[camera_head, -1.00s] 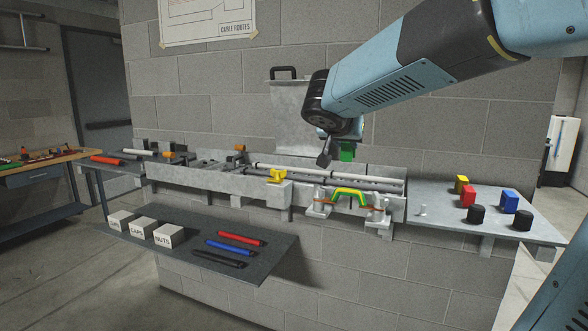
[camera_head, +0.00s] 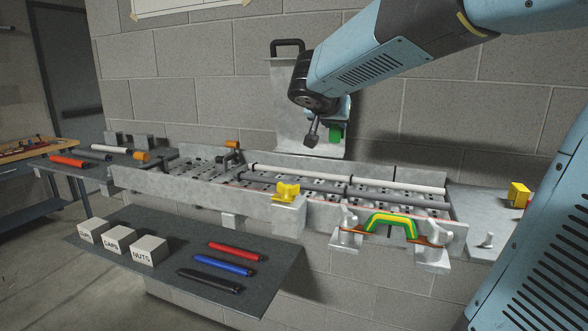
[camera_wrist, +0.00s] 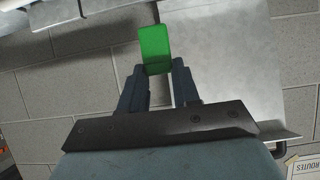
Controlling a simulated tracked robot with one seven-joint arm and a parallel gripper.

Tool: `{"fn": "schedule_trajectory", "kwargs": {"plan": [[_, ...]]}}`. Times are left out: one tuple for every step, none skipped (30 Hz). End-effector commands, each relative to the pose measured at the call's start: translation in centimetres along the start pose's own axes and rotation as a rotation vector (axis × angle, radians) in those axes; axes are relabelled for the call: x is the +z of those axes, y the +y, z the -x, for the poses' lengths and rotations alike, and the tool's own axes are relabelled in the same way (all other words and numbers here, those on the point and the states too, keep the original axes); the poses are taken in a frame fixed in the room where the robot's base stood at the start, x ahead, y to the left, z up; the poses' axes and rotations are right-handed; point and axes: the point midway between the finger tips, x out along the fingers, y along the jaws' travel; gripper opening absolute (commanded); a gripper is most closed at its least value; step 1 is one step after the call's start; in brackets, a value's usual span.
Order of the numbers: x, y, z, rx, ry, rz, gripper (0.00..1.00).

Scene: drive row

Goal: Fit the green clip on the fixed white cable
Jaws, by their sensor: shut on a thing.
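My gripper (camera_head: 325,135) is above the back of the metal cable tray (camera_head: 160,186), in front of an upright metal plate. It is shut on the green clip (camera_head: 337,132), which also shows between the fingertips in the wrist view (camera_wrist: 154,50). The fixed white cable (camera_head: 345,179) runs lengthwise along the rear of the tray, below the clip and apart from it. A dark grey cable (camera_head: 330,190) lies parallel in front of it. The clip's opening cannot be made out.
A yellow clip-like piece (camera_head: 287,192) and a green-yellow bridge (camera_head: 392,222) sit at the tray's front. A lower shelf (camera_head: 180,221) holds labelled boxes and coloured rods. The upright metal plate (camera_head: 288,100) with a black handle stands behind the tray. A yellow block (camera_head: 518,194) is at right.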

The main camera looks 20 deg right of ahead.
Motion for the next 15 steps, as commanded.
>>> {"fn": "schedule_trajectory", "kwargs": {"plan": [[0.2,-0.8,-0.4,-0.003,-0.001,0.005,0.02],[0.3,-1.3,-0.6,-0.005,-0.001,0.007,0.02],[0.5,-2.1,-0.9,-0.008,-0.001,0.009,0.02],[0.6,-2.6,-1.2,-0.01,-0.001,0.01,0.02],[0.7,-3.2,-1.5,-0.012,-0.002,0.011,0.02],[0.9,-4.0,-1.8,-0.015,-0.002,0.014,0.02],[1.0,-4.6,-2.1,-0.017,-0.001,0.015,0.02],[1.1,-5.1,-2.4,-0.018,-0.002,0.015,0.02],[1.2,-5.8,-2.8,-0.019,-0.001,0.015,0.02],[1.4,-6.3,-3.1,-0.02,-0.002,0.015,0.02],[1.5,-6.8,-3.4,-0.021,-0.001,0.016,0.02],[1.6,-7.5,-3.8,-0.022,-0.001,0.018,0.02],[1.7,-8.0,-4.1,-0.023,-0.001,0.017,0.02],[1.8,-8.5,-4.3,-0.023,-0.001,0.016,0.02],[1.9,-9.2,-4.8,-0.023,-0.002,0.017,0.02]]}}
